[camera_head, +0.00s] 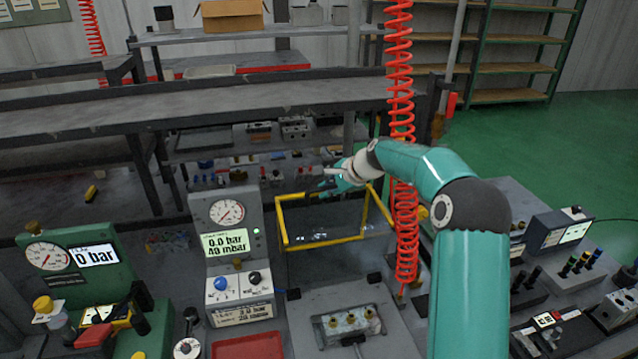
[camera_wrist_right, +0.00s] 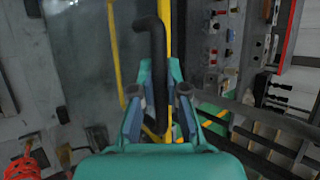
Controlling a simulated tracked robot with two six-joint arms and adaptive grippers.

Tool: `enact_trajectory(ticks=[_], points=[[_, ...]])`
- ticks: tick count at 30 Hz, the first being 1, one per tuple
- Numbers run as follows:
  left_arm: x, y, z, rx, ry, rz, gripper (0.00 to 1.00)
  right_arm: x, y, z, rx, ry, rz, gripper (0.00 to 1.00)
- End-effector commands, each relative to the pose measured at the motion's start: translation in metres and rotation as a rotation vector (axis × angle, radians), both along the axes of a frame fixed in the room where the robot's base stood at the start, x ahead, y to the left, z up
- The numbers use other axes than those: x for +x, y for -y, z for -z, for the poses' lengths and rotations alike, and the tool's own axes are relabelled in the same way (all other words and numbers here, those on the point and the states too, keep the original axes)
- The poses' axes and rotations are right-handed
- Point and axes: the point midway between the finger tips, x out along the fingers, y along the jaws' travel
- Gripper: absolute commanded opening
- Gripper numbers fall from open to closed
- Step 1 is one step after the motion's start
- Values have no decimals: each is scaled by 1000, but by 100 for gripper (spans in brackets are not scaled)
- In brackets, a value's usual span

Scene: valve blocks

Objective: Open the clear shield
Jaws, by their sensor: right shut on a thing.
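The clear shield (camera_head: 325,262) has a yellow-edged frame and see-through panels. In the head view it stands up behind the base plate, above two dark hinge blocks, and the block on the plate is not covered by it. My right gripper (camera_head: 337,182) is at the far upper edge of the shield. In the wrist view, the right gripper (camera_wrist_right: 160,112) is shut on the shield's black bent handle (camera_wrist_right: 151,27), which lies between its fingers beside a yellow bar. The grip contact is partly hidden by the fingers. My left gripper is in neither view.
The valve block (camera_head: 348,322) sits on the grey plate in front. A gauge panel (camera_head: 228,222) stands close to the shield's left. A red coiled hose (camera_head: 405,235) hangs to its right, beside my arm. A red tray (camera_head: 248,346) lies front left.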

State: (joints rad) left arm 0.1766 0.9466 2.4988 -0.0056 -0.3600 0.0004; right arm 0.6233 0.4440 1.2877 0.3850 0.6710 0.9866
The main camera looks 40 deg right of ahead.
Motion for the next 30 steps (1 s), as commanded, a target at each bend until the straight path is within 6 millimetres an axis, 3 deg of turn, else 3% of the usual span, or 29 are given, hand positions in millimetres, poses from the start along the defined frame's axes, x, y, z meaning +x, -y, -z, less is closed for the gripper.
enact_trajectory(ticks=[9,10,14,30], points=[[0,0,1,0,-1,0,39,3,-1,3,-10,-5,-6,0],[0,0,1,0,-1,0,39,4,-1,3,-10,-5,-6,18],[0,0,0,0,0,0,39,5,-2,3,-8,-4,-8,39],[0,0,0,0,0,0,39,-1,-4,-7,-5,-1,-9,39]])
